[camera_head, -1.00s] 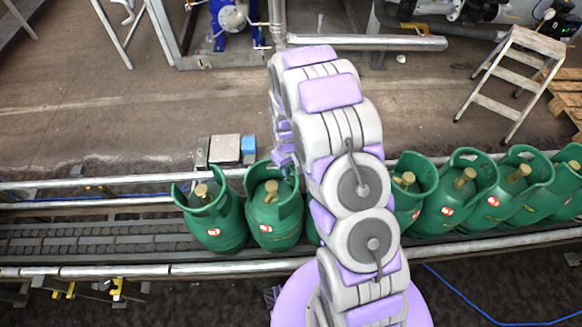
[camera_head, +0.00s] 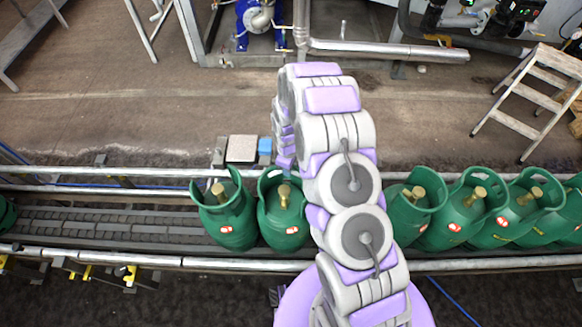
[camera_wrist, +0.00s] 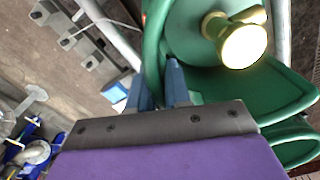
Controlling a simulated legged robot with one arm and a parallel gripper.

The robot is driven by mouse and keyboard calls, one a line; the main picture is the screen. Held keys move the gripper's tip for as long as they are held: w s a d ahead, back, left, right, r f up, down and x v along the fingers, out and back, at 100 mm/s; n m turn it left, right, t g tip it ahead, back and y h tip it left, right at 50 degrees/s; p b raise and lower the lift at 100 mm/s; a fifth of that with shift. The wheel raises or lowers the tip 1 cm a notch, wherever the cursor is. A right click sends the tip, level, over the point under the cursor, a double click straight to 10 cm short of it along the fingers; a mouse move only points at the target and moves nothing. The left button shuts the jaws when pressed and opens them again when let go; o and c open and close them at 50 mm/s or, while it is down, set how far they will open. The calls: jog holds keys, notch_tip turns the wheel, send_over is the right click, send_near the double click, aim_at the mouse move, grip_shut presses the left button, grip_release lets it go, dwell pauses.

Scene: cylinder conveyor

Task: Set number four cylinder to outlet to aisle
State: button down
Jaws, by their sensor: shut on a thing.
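Several green gas cylinders with brass valves stand upright on the conveyor. My gripper (camera_wrist: 172,85) is shut on the rim of a green collar; the held cylinder (camera_wrist: 200,45) and its brass valve fill the upper right of the wrist view. In the head view my gripper is mostly hidden behind my arm. It reaches down by the collar of the cylinder (camera_head: 283,218) just left of my arm, which seems to be the held one. Another cylinder (camera_head: 228,220) stands close on its left. I cannot read any numbers or pick out the outlet.
More cylinders (camera_head: 460,220) stand in a row to the right of my arm. The conveyor (camera_head: 110,225) is bare at left, with a green edge of another cylinder (camera_head: 5,215) at the far left. Metal rails flank the belt. A stepladder (camera_head: 530,95) stands behind at right.

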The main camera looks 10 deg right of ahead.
jog(key=shift+w+a+r, duration=0.1)
jog(key=shift+w+r, duration=0.05)
jog(key=shift+w, duration=0.15)
jog(key=c, duration=1.2)
grip_release()
jog(key=shift+o, duration=0.3)
jog(key=shift+s, duration=0.1)
notch_tip(320, 180, up, 17)
jog(key=p, duration=0.2)
